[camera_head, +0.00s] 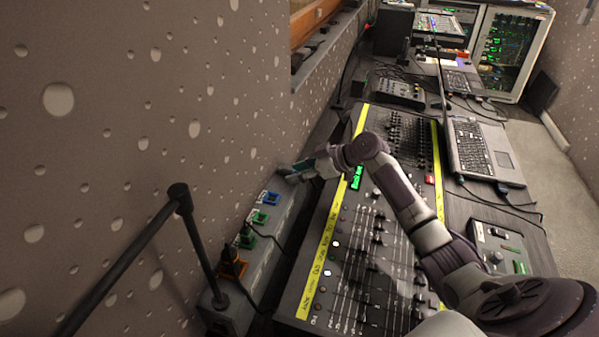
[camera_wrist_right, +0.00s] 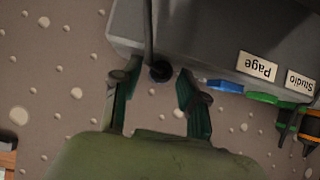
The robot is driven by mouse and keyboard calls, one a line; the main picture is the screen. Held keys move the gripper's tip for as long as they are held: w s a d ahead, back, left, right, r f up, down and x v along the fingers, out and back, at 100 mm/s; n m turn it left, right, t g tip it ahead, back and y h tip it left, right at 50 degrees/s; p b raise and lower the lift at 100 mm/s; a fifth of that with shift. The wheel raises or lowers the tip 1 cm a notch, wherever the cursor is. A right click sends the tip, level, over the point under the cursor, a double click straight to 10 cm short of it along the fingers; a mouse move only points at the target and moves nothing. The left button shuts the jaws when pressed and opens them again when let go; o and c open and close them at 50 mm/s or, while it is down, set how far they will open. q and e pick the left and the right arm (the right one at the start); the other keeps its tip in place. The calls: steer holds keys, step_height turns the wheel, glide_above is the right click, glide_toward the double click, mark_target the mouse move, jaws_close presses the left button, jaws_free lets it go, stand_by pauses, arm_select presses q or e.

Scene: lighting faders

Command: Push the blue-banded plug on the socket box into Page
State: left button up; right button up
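The grey socket box (camera_head: 258,265) runs along the wall. Its blue socket (camera_head: 270,198) shows empty in the head view and also in the right wrist view (camera_wrist_right: 222,86), by the upside-down "Page" label (camera_wrist_right: 257,66). My right gripper (camera_head: 289,172) is at the box's far end. In the wrist view its fingers (camera_wrist_right: 158,98) are apart. A dark round plug end (camera_wrist_right: 160,71) with a black cable lies between and just beyond the fingertips, at the box edge. No blue band can be made out on it. My left gripper is not in view.
A green socket (camera_head: 260,216), a green plug (camera_head: 247,236) and an orange plug (camera_head: 232,266) follow along the box. A black jointed rod (camera_head: 180,197) stands near its front end. The fader desk (camera_head: 322,262) is close on the right, the dotted wall on the left.

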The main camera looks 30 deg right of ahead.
jaws_close()
steer(key=shift+r+p, duration=1.65)
steer(key=shift+r, duration=0.85)
